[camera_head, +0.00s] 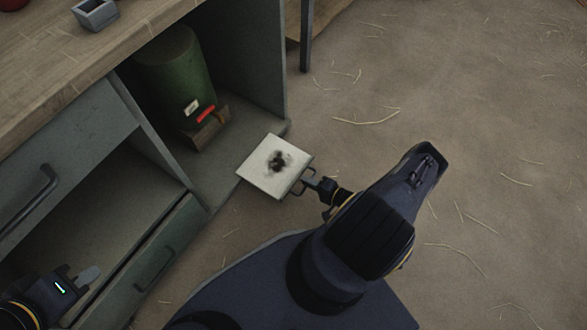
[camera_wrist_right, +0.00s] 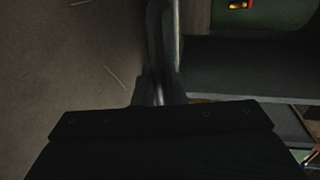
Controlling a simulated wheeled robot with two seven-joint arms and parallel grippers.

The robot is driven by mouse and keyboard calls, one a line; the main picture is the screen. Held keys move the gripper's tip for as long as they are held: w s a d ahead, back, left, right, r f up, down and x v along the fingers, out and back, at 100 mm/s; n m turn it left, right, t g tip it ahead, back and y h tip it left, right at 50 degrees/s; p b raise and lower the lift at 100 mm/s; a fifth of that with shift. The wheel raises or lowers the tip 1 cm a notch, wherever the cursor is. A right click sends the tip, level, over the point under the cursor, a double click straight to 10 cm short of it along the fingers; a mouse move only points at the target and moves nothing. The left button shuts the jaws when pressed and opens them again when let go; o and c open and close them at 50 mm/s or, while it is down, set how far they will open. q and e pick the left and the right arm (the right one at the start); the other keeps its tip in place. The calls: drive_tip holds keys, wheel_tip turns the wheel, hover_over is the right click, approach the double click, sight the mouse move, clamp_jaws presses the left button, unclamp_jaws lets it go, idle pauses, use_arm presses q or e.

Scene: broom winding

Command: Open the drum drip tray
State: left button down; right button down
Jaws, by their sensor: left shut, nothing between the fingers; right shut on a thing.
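The drip tray (camera_head: 262,180) is a pale square with a dark stain in its middle. In the head view it juts out past the front edge of the cabinet, over the floor. Its dark handle is on the side facing me. My right gripper (camera_head: 309,185) is shut on this handle. In the right wrist view, the right gripper (camera_wrist_right: 160,92) is dark and its hold is hard to make out. The green drum (camera_head: 168,62) stands inside the cabinet behind the tray, with a red part at its lower front. My left gripper (camera_head: 88,274) is shut and empty at lower left.
The wooden worktop (camera_head: 60,60) with a small grey box (camera_head: 95,14) is at upper left. The floor (camera_head: 480,130) to the right is clear except for straw.

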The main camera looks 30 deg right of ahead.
drive_tip(key=shift+f+v, duration=0.25)
drive_tip(key=shift+v, duration=0.8)
drive_tip(key=shift+f+v, duration=0.2)
drive_tip(key=shift+v, duration=0.9)
drive_tip(key=shift+s, duration=0.1)
drive_tip(key=c, duration=1.6)
unclamp_jaws()
drive_tip(key=p+v, duration=0.2)
drive_tip(key=v, duration=0.5)
drive_tip(key=shift+s+d, duration=0.2)
drive_tip(key=shift+s, duration=0.15)
